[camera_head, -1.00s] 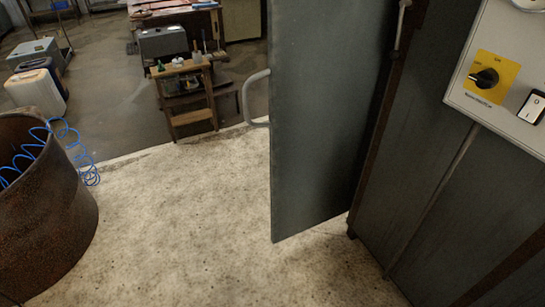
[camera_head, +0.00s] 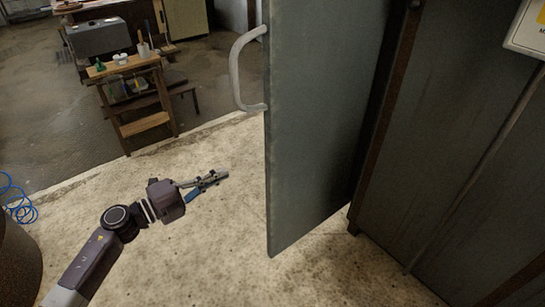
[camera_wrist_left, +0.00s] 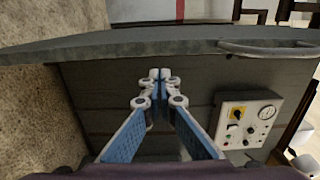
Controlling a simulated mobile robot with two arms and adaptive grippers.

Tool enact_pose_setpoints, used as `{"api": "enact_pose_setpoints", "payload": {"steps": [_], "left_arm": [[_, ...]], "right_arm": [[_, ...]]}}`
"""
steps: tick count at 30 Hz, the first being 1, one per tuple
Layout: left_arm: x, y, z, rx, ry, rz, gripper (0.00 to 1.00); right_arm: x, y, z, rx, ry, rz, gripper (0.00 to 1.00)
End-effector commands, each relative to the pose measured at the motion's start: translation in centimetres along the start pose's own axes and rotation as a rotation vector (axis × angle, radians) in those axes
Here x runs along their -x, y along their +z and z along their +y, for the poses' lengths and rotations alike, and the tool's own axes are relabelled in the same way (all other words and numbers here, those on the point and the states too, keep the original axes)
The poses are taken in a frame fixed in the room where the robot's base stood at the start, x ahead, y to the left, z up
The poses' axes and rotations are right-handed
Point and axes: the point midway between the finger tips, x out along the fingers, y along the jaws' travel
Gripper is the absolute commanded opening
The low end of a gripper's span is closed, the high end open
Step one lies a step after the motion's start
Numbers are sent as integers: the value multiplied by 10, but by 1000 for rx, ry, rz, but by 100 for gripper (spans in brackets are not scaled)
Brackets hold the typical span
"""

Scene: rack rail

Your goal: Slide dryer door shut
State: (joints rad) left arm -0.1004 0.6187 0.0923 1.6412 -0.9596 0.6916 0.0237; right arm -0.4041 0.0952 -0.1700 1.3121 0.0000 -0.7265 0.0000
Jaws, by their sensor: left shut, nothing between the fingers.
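The dryer door (camera_head: 320,110) is a grey-green panel that stands open, away from the dark dryer front (camera_head: 455,130). A curved grey handle (camera_head: 237,70) is on its left side in the head view. My left gripper (camera_head: 222,176) is left of the door and below the handle, apart from both. In the left wrist view, my left gripper (camera_wrist_left: 160,75) is shut and empty. There the door (camera_wrist_left: 150,42) spans the upper part, with its handle (camera_wrist_left: 270,49) at upper right. My right gripper is not in view.
A control panel (camera_wrist_left: 247,122) with a yellow switch and a gauge is on the dryer front. A wooden stand (camera_head: 135,95) with bottles is at the upper left. A rusty drum (camera_head: 15,265) is at the lower left. Pale floor (camera_head: 190,250) is free around my left arm.

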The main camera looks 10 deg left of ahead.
Motion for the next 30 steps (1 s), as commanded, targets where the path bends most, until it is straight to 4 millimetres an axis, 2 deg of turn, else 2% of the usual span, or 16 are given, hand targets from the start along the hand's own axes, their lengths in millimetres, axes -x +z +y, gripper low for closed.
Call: {"api": "enact_pose_setpoints", "payload": {"steps": [7,21,25,30], "left_arm": [[-25,-2,-4,-11,-2,9,0],[-115,-1,-4,-8,-3,5,0],[-130,-2,-2,-7,-1,5,0],[-139,-2,-2,-6,0,5,0]], "right_arm": [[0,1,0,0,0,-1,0],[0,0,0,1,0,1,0],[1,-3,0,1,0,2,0],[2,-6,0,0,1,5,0]]}}
